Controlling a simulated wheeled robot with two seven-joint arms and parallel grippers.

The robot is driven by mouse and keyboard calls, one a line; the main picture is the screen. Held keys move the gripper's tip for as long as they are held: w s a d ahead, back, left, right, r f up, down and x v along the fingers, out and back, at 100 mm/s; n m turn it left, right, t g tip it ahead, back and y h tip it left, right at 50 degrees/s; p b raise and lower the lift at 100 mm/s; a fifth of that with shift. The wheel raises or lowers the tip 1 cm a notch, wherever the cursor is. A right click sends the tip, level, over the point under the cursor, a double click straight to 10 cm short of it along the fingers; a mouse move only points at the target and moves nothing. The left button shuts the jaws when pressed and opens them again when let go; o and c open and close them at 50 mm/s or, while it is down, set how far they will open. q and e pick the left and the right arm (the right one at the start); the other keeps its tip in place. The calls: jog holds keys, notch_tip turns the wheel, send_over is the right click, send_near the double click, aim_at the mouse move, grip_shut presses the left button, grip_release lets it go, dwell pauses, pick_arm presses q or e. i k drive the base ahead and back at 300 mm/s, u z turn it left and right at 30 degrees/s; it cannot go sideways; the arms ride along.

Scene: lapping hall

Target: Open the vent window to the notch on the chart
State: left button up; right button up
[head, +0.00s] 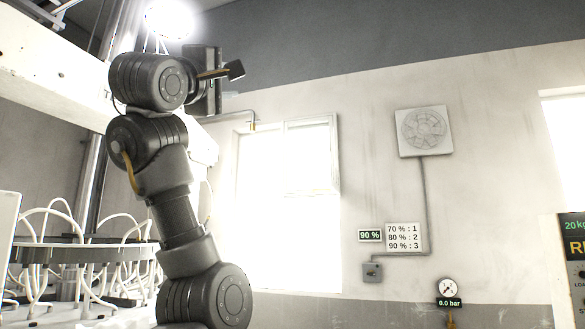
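The window (262,215) is a bright, washed-out opening in the far wall. Its upper right part is a framed vent pane (312,157); its frame stands out a little from the wall, but how far open it is I cannot tell. A rod with a small yellow end (252,127) is at its upper left. The chart (404,238) reads 70 %: 1, 80 %: 2, 90 %: 3. The display (370,235) beside it reads 90 %. My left gripper (236,70) is raised, above and left of the window, apart from it; its finger opening is unclear. My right gripper is out of view.
A wall fan (424,130) connects by conduit to a switch box (372,271). A gauge (448,288) reads 0.0 bar. A round machine with white hoses (80,250) stands at left under a pale beam (50,65). A panel (573,260) is at the right edge.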

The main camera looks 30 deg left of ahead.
aim_at(286, 191)
jog(key=u, duration=0.45)
jog(key=i, duration=3.5)
jog(key=u, duration=1.35)
jog(key=i, duration=2.3)
jog(key=z, duration=2.65)
